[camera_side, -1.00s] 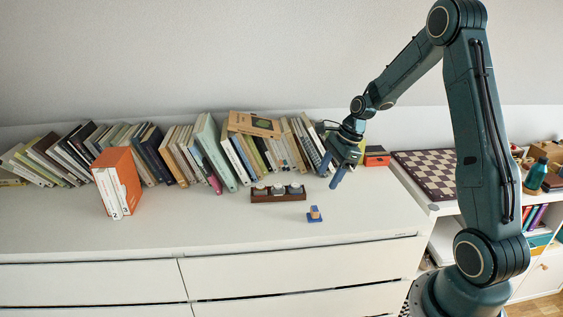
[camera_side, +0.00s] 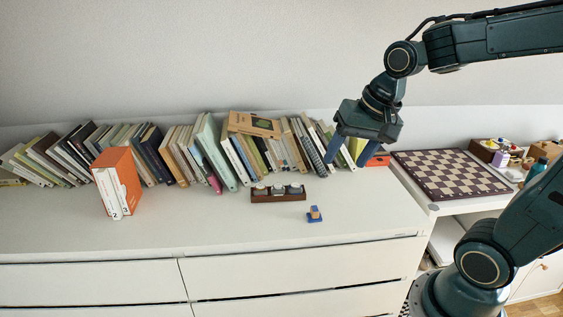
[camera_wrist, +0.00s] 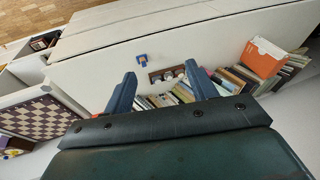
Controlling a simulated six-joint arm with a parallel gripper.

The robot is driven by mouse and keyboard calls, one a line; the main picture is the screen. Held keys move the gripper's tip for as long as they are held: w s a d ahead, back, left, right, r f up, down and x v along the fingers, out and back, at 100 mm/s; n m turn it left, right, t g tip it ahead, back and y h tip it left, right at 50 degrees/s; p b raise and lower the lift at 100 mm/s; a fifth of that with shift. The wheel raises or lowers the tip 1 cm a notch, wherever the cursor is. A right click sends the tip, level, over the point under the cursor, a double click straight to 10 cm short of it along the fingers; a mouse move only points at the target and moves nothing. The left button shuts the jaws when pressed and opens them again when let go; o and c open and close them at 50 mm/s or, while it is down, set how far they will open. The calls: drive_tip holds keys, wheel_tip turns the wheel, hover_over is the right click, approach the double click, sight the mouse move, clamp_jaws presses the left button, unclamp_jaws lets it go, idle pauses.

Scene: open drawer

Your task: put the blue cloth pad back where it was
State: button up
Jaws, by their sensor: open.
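The blue cloth pad (camera_side: 315,219) lies flat on the white dresser top near its front right. A small tan and blue object (camera_side: 314,212) stands on the pad and hides part of it. In the wrist view the pad (camera_wrist: 141,63) shows ahead of the fingertips, a little left of the middle. My gripper (camera_side: 347,160) is open and empty. It hangs above the back right of the dresser, in front of the books' right end and apart from the pad. Both fingers show in the wrist view (camera_wrist: 160,72) with nothing between them.
A dark brown holder (camera_side: 278,197) with round items stands behind the pad. A row of leaning books (camera_side: 205,150) lines the wall. A chessboard (camera_side: 452,174) lies on the lower unit at right. The dresser's front middle is clear.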

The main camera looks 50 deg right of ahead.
drive_tip(key=s+a+r+n+t, duration=0.1)
drive_tip(key=s+a+n, duration=0.2)
drive_tip(key=s+n, duration=0.5)
drive_tip(key=shift+s+a+r, duration=0.2)
drive_tip(key=shift+s+r, duration=0.1)
drive_tip(key=shift+s, duration=0.6)
idle(0.4)
